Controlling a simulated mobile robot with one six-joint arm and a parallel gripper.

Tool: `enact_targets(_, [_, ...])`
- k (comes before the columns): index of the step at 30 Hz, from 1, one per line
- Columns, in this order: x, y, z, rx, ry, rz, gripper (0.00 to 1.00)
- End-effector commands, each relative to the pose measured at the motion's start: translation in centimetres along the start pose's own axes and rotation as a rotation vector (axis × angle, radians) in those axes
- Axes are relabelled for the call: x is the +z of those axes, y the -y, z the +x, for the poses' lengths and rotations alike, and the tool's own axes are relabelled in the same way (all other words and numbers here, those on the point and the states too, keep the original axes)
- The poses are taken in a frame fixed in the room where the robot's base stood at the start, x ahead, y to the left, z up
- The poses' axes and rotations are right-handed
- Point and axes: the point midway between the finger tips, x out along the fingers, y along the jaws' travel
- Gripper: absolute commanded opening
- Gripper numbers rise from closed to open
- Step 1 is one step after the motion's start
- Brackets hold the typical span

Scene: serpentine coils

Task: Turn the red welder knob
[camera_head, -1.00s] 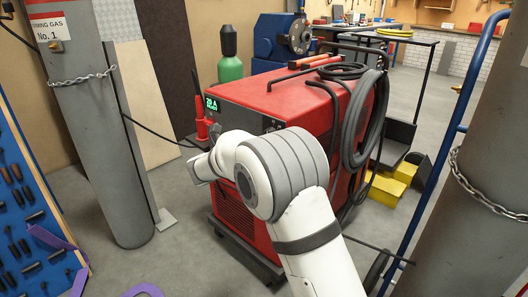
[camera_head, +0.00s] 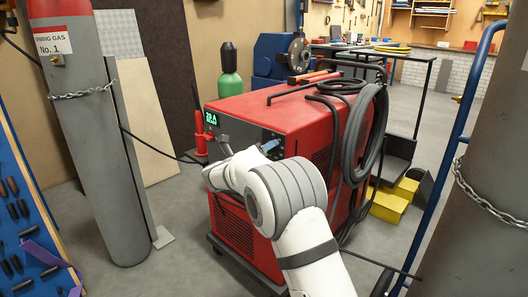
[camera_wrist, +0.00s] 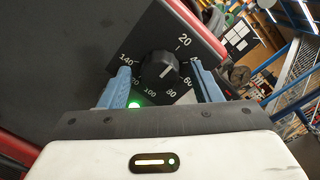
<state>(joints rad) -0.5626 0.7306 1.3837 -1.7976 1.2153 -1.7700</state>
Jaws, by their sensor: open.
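The red welder (camera_head: 285,104) stands on the floor in the middle of the head view, with a lit green display (camera_head: 210,118) on its front. In the wrist view its knob (camera_wrist: 158,69) is black with a white pointer line, on a dark dial plate with white numbers. The pointer aims up and right. My gripper (camera_wrist: 160,72) is open, with one blue finger on each side of the knob and visible gaps between. Contact cannot be made out. In the head view a blue finger (camera_head: 270,146) shows by the front panel; my arm hides the knob.
A grey gas cylinder (camera_head: 95,150) stands at left, and another (camera_head: 465,190) at right beside a blue rail. Black cables (camera_head: 362,130) hang on the welder's right side. A green bottle (camera_head: 230,84) stands behind it.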

Motion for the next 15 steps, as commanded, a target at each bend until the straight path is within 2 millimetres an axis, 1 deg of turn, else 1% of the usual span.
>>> enact_targets(1, [0.00, -0.01, -0.03, 0.000, 0.000, 0.000, 0.58])
enact_targets(2, [0.00, -0.01, -0.03, 0.000, 0.000, 0.000, 0.55])
enact_targets(15, [0.02, -0.07, -0.12, 0.001, 0.001, 0.000, 0.19])
